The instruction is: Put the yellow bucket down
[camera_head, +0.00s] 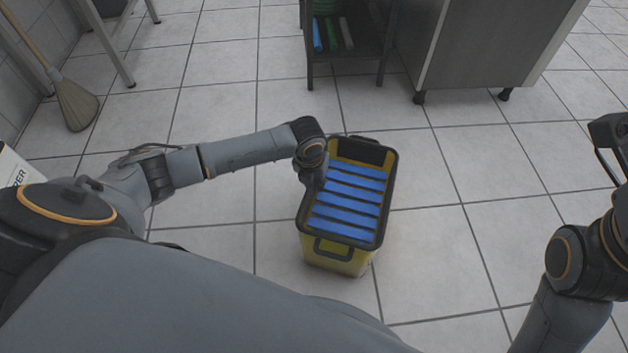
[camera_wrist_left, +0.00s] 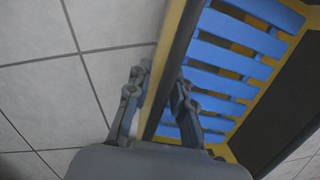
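The yellow bucket (camera_head: 338,257) is a rectangular tub with a dark rim and a dark front handle, holding blue slats (camera_head: 345,210). It stands upright in the middle of the head view; whether its base touches the floor is unclear. My left gripper (camera_head: 316,180) is at its left long side, fingers mostly hidden by my wrist there. In the left wrist view, the left gripper's fingers (camera_wrist_left: 158,95) lie on both sides of the bucket's wall (camera_wrist_left: 181,35), closed on it. My right gripper (camera_head: 608,150) is at the right edge, partly cut off, away from the bucket.
Tiled floor (camera_head: 450,245) is clear to the right of the bucket. A dark shelf rack (camera_head: 350,45) and a metal cabinet (camera_head: 485,50) on feet stand behind it. A broom (camera_head: 73,100) leans at the far left, near a table leg (camera_head: 112,50).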

